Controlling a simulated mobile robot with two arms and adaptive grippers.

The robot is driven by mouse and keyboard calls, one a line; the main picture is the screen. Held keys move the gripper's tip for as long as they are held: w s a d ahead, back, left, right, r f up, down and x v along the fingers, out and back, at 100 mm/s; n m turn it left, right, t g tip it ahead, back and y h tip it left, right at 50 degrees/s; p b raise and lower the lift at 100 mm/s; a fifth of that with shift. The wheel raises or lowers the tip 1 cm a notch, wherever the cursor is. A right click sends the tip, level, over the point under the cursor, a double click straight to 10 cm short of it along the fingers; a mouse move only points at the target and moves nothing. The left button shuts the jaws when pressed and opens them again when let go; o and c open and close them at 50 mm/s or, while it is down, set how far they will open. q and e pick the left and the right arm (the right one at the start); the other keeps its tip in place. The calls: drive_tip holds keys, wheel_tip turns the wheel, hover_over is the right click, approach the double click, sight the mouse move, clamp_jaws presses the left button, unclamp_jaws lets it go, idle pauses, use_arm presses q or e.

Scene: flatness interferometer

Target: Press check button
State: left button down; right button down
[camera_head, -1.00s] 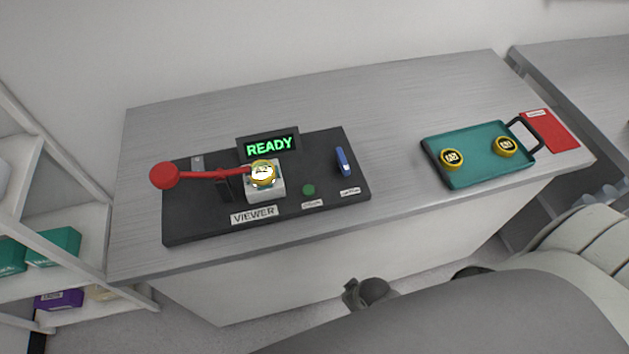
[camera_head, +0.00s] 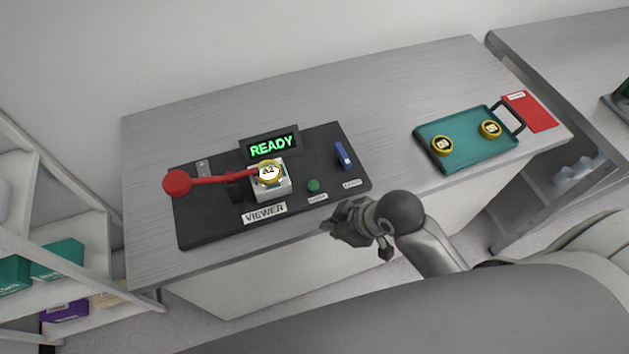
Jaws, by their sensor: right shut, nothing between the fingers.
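The black viewer base (camera_head: 215,225) lies on the grey bench. A green round button (camera_head: 313,186), with a small white label below it, sits on the base right of the white block (camera_head: 272,193). A gold-rimmed round piece (camera_head: 269,174) marked A2 rests on that block, with the red lever (camera_head: 210,180) reaching to it. The display (camera_head: 271,145) reads READY in green. A blue switch (camera_head: 343,155) stands at the base's right. My right gripper (camera_head: 333,226) is shut and empty, in front of the bench's front edge, below and right of the green button. My left gripper is not in view.
A teal tray (camera_head: 470,160) with two gold-rimmed round pieces (camera_head: 442,146) (camera_head: 490,129) is on the right of the bench, beside a red card (camera_head: 528,112). Shelves with boxes (camera_head: 60,260) stand at the left. The bench between base and tray is clear.

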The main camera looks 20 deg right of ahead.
drive_tip(key=w+a+r+n+g+y, duration=0.1)
drive_tip(key=w+a+r+n+y, duration=0.25)
drive_tip(key=w+r+n, duration=0.5)
wheel_tip(320, 180, up, 6)
drive_tip(key=n+g+y, duration=0.1)
drive_tip(key=n+y, duration=0.1)
drive_tip(key=n, duration=0.5)
hover_over(314, 188)
drive_tip(key=shift+f, duration=0.15)
wheel_tip(314, 188, down, 7)
drive_tip(key=b, duration=0.5)
drive_tip(key=shift+f+b, duration=0.2)
drive_tip(key=shift+b, duration=0.1)
drive_tip(key=shift+f+b, duration=0.45)
drive_tip(key=shift+f, duration=0.3)
drive_tip(key=shift+f+b, duration=0.3)
drive_tip(key=shift+f, duration=0.1)
